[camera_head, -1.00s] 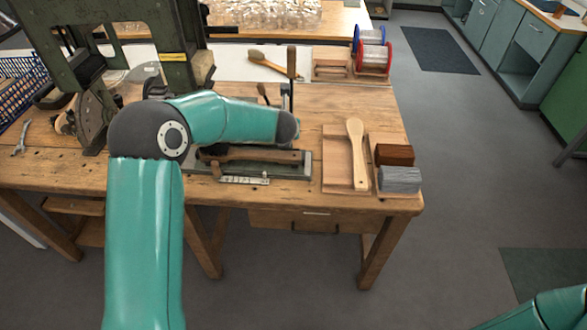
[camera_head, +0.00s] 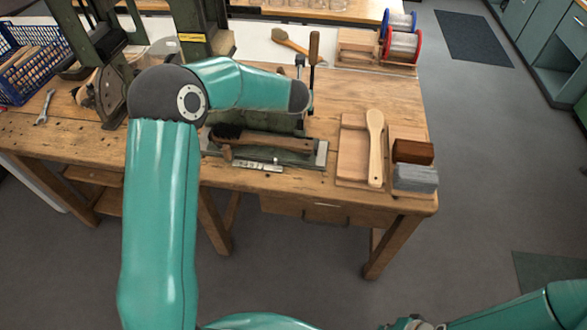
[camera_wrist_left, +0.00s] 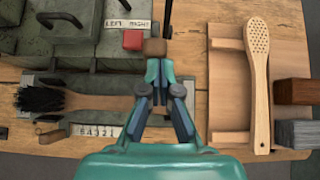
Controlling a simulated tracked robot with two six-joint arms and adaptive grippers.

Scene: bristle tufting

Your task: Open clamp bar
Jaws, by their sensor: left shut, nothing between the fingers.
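The clamp fixture (camera_head: 321,155) sits near the front of the wooden bench, with a black-bristled brush (camera_head: 270,143) lying along it. A dark upright lever with a wooden grip (camera_head: 314,47) rises behind its right end. In the left wrist view the brush (camera_wrist_left: 100,105) lies left of my left gripper (camera_wrist_left: 167,88). This gripper is shut and empty; its fingertips are just below a brown wooden knob (camera_wrist_left: 156,47) in the picture. Whether they touch cannot be told. In the head view my left arm hides the gripper and part of the fixture.
A wooden tray (camera_head: 352,160) with a pale paddle brush (camera_head: 376,147) lies right of the fixture, beside a brown block (camera_head: 413,151) and a grey block (camera_head: 414,177). A green machine (camera_head: 200,25) stands behind left. Wire spools (camera_head: 402,45) stand at the back right.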

